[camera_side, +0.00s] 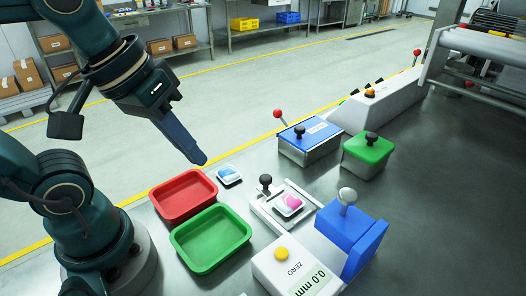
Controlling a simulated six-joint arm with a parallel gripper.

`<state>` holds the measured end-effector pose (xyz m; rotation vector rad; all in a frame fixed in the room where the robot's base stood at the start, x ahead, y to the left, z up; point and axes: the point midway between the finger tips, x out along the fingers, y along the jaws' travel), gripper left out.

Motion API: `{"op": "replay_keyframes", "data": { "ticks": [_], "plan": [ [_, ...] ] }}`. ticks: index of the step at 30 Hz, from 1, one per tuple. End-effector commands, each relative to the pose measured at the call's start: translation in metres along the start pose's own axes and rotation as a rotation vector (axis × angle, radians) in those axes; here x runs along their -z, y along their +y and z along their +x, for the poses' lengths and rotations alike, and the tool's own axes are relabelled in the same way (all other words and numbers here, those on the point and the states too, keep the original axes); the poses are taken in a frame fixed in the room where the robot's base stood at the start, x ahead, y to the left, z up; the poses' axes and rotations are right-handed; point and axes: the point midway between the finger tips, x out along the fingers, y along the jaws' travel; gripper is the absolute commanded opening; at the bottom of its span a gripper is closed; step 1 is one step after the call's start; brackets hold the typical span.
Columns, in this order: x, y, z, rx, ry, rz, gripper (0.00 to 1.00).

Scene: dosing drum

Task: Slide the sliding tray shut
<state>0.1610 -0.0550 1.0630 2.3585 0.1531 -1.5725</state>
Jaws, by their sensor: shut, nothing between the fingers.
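The sliding tray (268,209) looks to be the flat pale tray in the middle of the table, with a black knob (266,180) standing at its back left corner. A small white packet with a pink mark (289,204) lies on it. The tray sits in front of a blue block with a pale ball knob (350,225); how far it is pulled out is hard to tell. My gripper (201,159) hangs up and left of the tray, pointing down and right. Its fingers are together and empty, apart from the knob.
A red bin (183,196) and a green bin (211,238) stand left of the tray. A white and blue packet (229,174) lies behind. A blue-lidded box (309,134) and a green-lidded box (369,148) stand at the back. A gauge with a yellow button (282,253) is in front.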

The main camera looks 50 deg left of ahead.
Motion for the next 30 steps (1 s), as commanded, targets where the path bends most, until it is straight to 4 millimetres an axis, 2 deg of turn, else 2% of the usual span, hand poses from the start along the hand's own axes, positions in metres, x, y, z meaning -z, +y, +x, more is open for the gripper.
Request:
{"op": "replay_keyframes", "data": {
  "ticks": [7,14,17,22,26,30],
  "plan": [
    [0.042,0.011,-0.007,-0.016,-0.182,-0.397,0.00],
    [0.093,0.001,0.006,-0.022,-0.366,-0.781,0.00],
    [0.113,-0.012,0.017,-0.028,-0.442,-0.933,0.00],
    [0.142,-0.047,0.041,-0.047,-0.563,-1.173,0.00],
    [0.155,-0.080,0.062,-0.070,-0.640,-1.323,0.00],
    [0.157,-0.112,0.085,-0.089,-0.688,-1.430,0.00]
  ]
}}
